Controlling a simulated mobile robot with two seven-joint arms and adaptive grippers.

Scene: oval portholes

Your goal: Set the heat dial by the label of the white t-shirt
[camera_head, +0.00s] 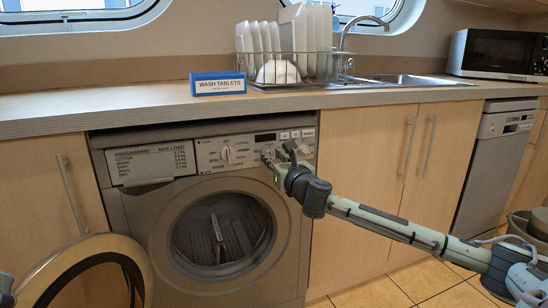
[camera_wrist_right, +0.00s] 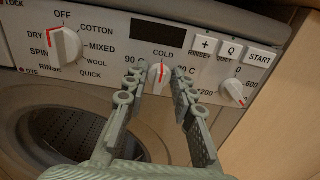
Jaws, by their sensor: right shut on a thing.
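The heat dial (camera_wrist_right: 159,76) is a white knob with a red pointer line on the washing machine's panel. The line points about straight up, towards COLD. My right gripper (camera_wrist_right: 158,84) is shut on this dial, one finger on each side. In the head view the right gripper (camera_head: 286,158) reaches the panel from the right and hides most of the dial. No white t-shirt or label of it shows in either view. My left gripper is not in view; only a dark sliver, perhaps of my left arm, shows at the lower left edge.
The washing machine (camera_head: 145,215) has its round door (camera_head: 140,262) swung open to the left. Beside the heat dial are the programme dial (camera_wrist_right: 66,45), the spin dial (camera_wrist_right: 233,92) and the START button (camera_wrist_right: 258,58). A wash tablets box (camera_head: 218,84) stands on the counter (camera_head: 120,105) above.

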